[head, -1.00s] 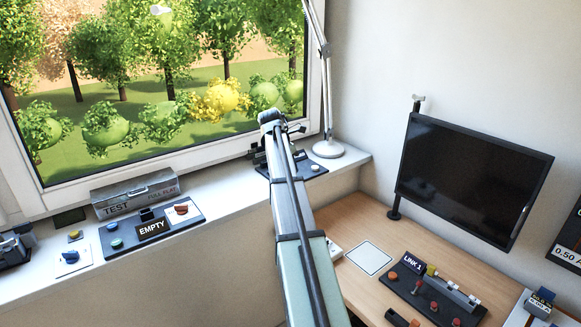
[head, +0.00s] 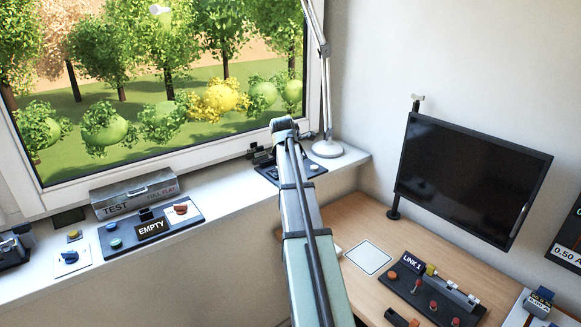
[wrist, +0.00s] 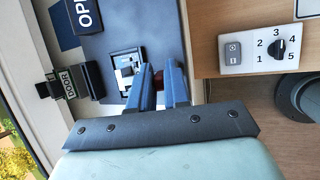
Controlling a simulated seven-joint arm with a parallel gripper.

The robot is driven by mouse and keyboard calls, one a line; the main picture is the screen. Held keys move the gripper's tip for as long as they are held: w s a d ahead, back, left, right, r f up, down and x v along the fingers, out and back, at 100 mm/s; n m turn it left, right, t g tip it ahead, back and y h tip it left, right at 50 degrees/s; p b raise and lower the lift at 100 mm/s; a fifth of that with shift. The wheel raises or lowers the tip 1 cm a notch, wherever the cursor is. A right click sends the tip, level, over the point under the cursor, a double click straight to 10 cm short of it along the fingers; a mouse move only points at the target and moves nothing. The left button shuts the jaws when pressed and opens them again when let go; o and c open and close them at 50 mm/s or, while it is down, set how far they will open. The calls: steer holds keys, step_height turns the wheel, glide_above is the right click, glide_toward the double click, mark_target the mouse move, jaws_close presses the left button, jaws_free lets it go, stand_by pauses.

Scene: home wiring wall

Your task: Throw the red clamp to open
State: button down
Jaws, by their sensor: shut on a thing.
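In the wrist view, my gripper (wrist: 163,72) reaches over a dark panel (wrist: 106,48) on the sill. Its two blue-grey fingers are close together, shut on a narrow, dark reddish part (wrist: 169,68), which I take to be the red clamp. The fingers cover most of it, so its angle cannot be told. In the head view my arm hides the gripper and the clamp; the panel (head: 310,176) shows partly beside the lamp.
A white and black socket-like piece (wrist: 125,65) sits just left of the fingers. A numbered dial plate (wrist: 259,48) is on the desk at right. The lamp base (head: 327,149) stands close by. The "EMPTY" board (head: 152,228) and TEST box (head: 136,196) are further left on the sill.

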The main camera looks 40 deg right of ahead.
steer(key=shift+s+f+m+t+h, duration=0.2)
steer(key=shift+s+m+t, duration=0.3)
steer(key=shift+t, duration=1.1)
steer(key=shift+s+f+m+t+h, duration=0.15)
steer(key=shift+s+f+m+t, duration=0.35)
steer(key=shift+t, duration=1.1)
steer(key=shift+s+f+m+t+h, duration=0.15)
steer(key=shift+s+t, duration=0.55)
steer(key=shift+t, duration=0.9)
steer(key=c, duration=1.2)
jaws_free()
steer(key=shift+o, duration=0.2)
steer(key=v, duration=0.7)
steer(key=shift+s, duration=0.25)
